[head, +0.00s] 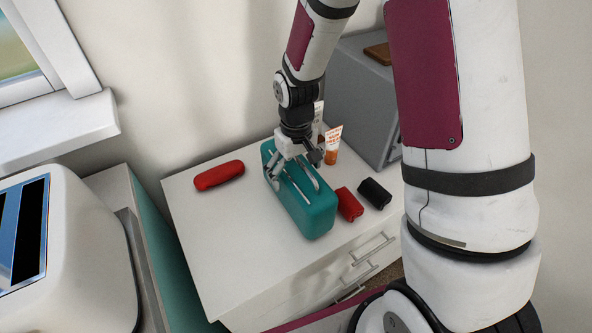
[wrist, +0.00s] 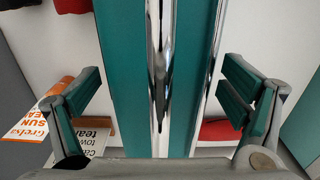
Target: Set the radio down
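The teal radio (head: 304,203) stands on the white cabinet top (head: 215,240), with a chrome handle along its upper face. In the wrist view the radio (wrist: 126,85) runs up the middle of the picture. My gripper (head: 297,163) is over the radio's far part, pointing down. In the wrist view my gripper (wrist: 160,78) is open, one finger on each side of the radio, with visible gaps between fingers and radio. The radio's underside is hidden, but it appears to rest on the cabinet top.
A red case (head: 219,176) lies left of the radio. A small red item (head: 348,204) and a black item (head: 374,193) lie close at its right. An orange-and-white tube (head: 332,147) stands behind, near a grey box (head: 362,95). The front left cabinet top is clear.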

